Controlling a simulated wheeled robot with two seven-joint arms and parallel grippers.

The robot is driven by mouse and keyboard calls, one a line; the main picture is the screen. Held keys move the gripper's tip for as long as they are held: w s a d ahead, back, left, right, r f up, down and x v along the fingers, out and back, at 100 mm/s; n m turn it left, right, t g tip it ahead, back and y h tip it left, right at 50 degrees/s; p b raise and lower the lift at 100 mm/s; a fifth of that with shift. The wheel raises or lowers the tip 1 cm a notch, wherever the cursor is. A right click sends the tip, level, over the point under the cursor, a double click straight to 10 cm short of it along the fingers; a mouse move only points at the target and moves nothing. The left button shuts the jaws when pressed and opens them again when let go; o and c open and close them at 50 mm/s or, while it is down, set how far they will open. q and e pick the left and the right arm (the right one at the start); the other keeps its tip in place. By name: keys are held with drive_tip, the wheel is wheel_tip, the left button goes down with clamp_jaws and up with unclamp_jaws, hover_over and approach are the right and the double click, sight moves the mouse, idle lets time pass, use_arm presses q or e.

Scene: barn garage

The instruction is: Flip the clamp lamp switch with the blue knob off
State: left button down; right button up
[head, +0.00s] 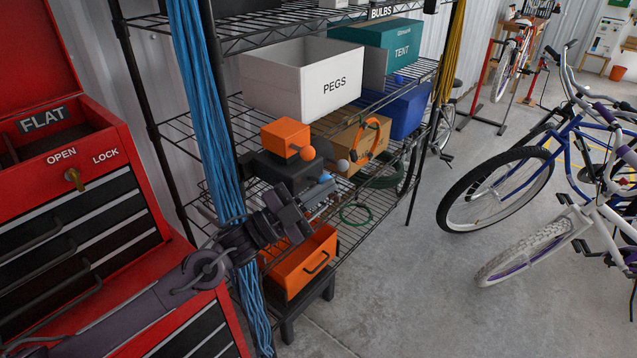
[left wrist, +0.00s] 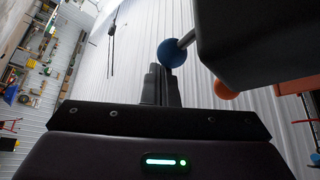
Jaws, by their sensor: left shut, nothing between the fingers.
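In the left wrist view a blue ball knob (left wrist: 172,54) sits on a short metal stem that comes out of a dark housing (left wrist: 255,40). My left gripper (left wrist: 160,72) is shut and empty. Its fingertips are right by the blue knob in that picture; I cannot tell whether they touch it. An orange knob (left wrist: 226,90) shows lower right of the blue one. In the head view my left gripper (head: 288,208) is at the wire shelf, in front of and below a black housing (head: 288,172) and an orange box with an orange knob (head: 307,153).
Blue ropes (head: 205,110) hang at the shelf's front left, close by my left arm. A white PEGS bin (head: 268,85), a cardboard box (head: 345,135) and an orange drawer (head: 305,265) are around the gripper. A red tool chest (head: 85,160) stands left.

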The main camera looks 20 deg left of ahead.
use_arm(q)
drive_tip(key=shift+f+m+g+b, duration=0.6)
drive_tip(key=shift+m+b, duration=0.15)
drive_tip(key=shift+m, duration=0.45)
drive_tip(key=shift+f+m+g+b, duration=0.55)
drive_tip(key=shift+m+b, duration=0.2)
drive_tip(key=shift+m, duration=0.45)
drive_tip(key=shift+a+f+b, duration=0.1)
drive_tip(key=shift+f+b, duration=0.4)
drive_tip(key=shift+b, duration=0.45)
idle(1.4)
drive_tip(key=shift+r, duration=0.1)
wheel_tip(320, 180, up, 20)
drive_tip(key=b, duration=0.2)
idle(0.4)
drive_tip(key=shift+f, duration=0.2)
drive_tip(key=s+a+f+n+t+y+p, duration=0.1)
drive_tip(key=s+a+f+n+t+p, duration=0.1)
drive_tip(key=f, duration=0.5)
drive_tip(key=s+a+f+n+t+y+p, duration=0.1)
drive_tip(key=s+a+f+n+t+p, duration=0.1)
drive_tip(key=s+f+n, duration=0.4)
wheel_tip(320, 180, down, 2)
drive_tip(key=n+t+p, duration=0.1)
drive_tip(key=n+t, duration=0.1)
drive_tip(key=n, duration=0.1)
drive_tip(key=shift+s+a+f+p, duration=0.2)
drive_tip(key=shift+f+p, duration=0.05)
drive_tip(key=shift+p, duration=0.05)
drive_tip(key=shift+w+r, duration=0.1)
